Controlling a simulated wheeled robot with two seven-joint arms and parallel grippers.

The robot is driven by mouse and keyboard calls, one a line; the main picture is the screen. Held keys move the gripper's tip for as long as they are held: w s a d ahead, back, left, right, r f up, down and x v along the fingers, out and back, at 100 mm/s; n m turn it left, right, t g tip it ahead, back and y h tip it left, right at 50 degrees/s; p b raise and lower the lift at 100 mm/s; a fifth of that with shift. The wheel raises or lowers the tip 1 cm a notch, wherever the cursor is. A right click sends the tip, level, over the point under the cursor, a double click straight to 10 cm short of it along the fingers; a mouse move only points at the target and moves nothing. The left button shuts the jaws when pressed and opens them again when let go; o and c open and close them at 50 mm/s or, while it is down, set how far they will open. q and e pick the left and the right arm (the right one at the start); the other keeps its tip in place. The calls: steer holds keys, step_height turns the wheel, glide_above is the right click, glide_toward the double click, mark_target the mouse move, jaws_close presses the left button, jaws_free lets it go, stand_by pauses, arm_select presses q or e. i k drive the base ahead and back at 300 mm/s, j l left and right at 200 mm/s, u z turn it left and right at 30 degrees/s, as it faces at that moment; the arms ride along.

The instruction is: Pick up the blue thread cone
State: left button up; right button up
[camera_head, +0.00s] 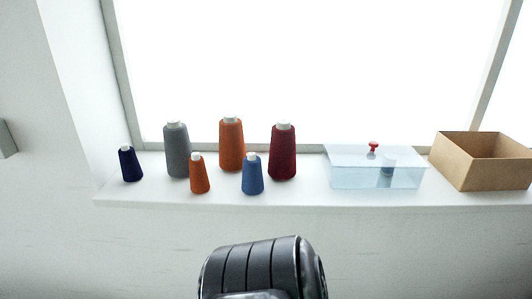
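The blue thread cone (252,177) stands upright at the front of a white window sill, with a white tip on top. It is a small, medium-blue cone, with a small orange cone (199,177) to its left and a large dark red cone (283,153) behind it to the right. A small dark navy cone (130,165) stands at the far left of the row. Neither of my grippers shows in the head view. A dark rounded part of mine is at the bottom middle, below the sill.
A large grey cone (177,151) and a large orange cone (231,146) stand at the back. A clear lidded box (345,176) with a red knob (373,147) and an open cardboard box (466,172) stand right. The sill's front edge (300,204) is clear.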

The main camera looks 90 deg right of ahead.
mark_target(252, 178)
steer(key=z, duration=2.65)
